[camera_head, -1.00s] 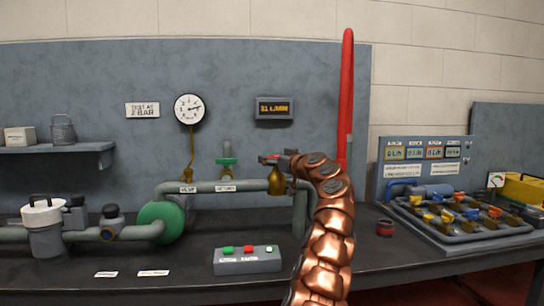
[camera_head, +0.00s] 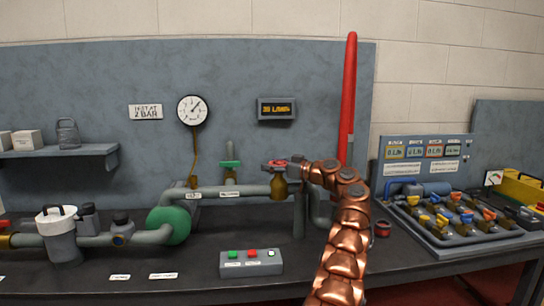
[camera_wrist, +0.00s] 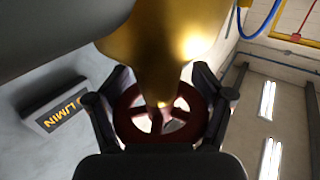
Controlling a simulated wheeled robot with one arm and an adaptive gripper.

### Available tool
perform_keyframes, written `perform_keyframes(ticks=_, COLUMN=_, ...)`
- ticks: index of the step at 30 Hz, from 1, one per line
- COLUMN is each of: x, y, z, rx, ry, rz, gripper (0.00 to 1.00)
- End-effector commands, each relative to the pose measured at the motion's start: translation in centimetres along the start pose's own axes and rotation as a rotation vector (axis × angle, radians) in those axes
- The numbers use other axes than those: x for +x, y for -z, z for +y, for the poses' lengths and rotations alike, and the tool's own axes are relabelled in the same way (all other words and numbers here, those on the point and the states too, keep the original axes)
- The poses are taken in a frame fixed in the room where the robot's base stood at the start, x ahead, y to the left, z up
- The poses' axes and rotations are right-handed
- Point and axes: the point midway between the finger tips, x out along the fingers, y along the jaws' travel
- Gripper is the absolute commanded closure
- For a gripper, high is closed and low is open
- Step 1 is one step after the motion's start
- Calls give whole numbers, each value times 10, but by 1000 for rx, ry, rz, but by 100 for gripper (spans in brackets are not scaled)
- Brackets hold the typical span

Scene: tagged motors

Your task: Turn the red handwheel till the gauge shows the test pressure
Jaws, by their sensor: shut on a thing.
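The red handwheel (camera_head: 276,163) sits on top of a brass valve (camera_head: 279,187) on the grey pipe. My gripper (camera_head: 290,163) reaches it from the right. In the wrist view, the two black fingers of my gripper (camera_wrist: 160,112) are on opposite sides of the handwheel's rim (camera_wrist: 127,122), shut on it. The round white gauge (camera_head: 193,110) hangs on the grey panel, and its dark needle points to the upper right. Its numbers are too small to read surely. The sign (camera_head: 146,111) left of it reads TEST AT 2 BAR.
A flow display (camera_head: 277,109) in L/MIN is right of the gauge. A green-handled valve (camera_head: 229,164) stands left of the handwheel. A button box (camera_head: 251,262) is on the bench front. A tall red post (camera_head: 348,90) rises close behind my arm.

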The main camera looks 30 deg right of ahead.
Motion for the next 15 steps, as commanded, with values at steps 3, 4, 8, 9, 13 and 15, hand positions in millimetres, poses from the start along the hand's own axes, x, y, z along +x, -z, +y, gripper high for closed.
perform_keyframes(ticks=3, x=-1, y=4, z=1, rx=3, ry=27, rz=-1, gripper=58)
perform_keyframes(ticks=4, x=-1, y=3, z=1, rx=3, ry=34, rz=-1, gripper=58)
perform_keyframes(ticks=8, x=0, y=2, z=-1, rx=2, ry=61, rz=-2, gripper=58)
perform_keyframes(ticks=9, x=-1, y=2, z=-1, rx=2, ry=67, rz=-1, gripper=58)
perform_keyframes(ticks=13, x=-1, y=2, z=-2, rx=2, ry=83, rz=0, gripper=58)
perform_keyframes(ticks=15, x=0, y=1, z=-3, rx=1, ry=90, rz=0, gripper=58)
